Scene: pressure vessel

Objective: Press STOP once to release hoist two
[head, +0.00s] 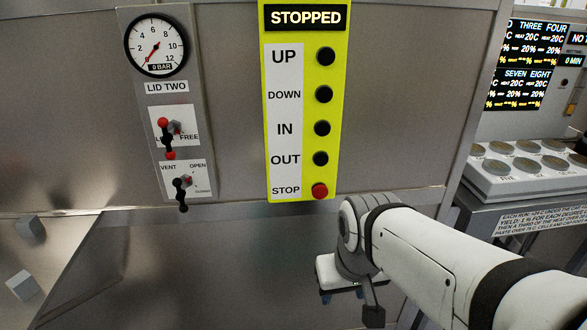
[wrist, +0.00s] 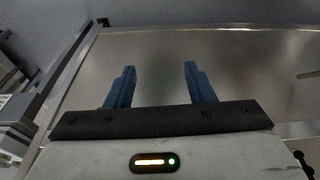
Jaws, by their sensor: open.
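The red STOP button (head: 320,191) is at the bottom of a yellow control panel (head: 333,60) on the metal wall. Above it are black buttons labelled UP (head: 326,56), DOWN, IN and OUT. The display (head: 305,17) at the top reads STOPPED. My gripper (wrist: 159,85) is open and empty in the wrist view, its blue fingers apart in front of bare metal. In the head view my arm is at the lower right, below the panel and apart from the STOP button.
Left of the panel are a gauge (head: 156,45) reading about zero, labelled LID TWO, and two levers (head: 168,135) that stick out. A white bench unit with several round pads (head: 527,165) stands at the right. Two grey blocks (head: 22,285) show at lower left.

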